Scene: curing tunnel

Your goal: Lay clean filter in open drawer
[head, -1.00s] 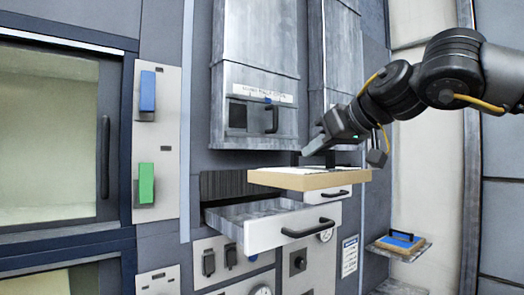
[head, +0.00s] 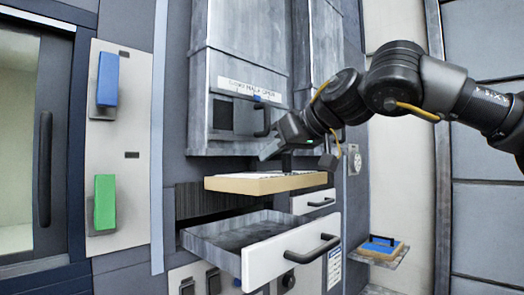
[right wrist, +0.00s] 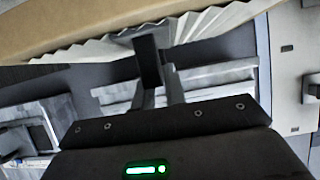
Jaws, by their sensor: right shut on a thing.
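The clean filter (head: 262,184) is a flat tan-framed panel with white pleats. My right gripper (head: 287,162) is shut on it from above and holds it roughly level. In the right wrist view the tan frame and white pleats of the filter (right wrist: 190,25) run across the top beside my dark gripper finger (right wrist: 150,60). The open drawer (head: 292,250) has a white front with a black handle, and its grey inside looks empty where visible. The filter hangs above the drawer's back part, with a gap between them. My left gripper is not in view.
A dark slatted opening (head: 207,199) lies behind the drawer. A smaller closed drawer (head: 312,200) is to the right. A blue-topped pad with a black handle (head: 381,246) rests on a small shelf at right. Blue (head: 107,79) and green (head: 104,202) switches are at left.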

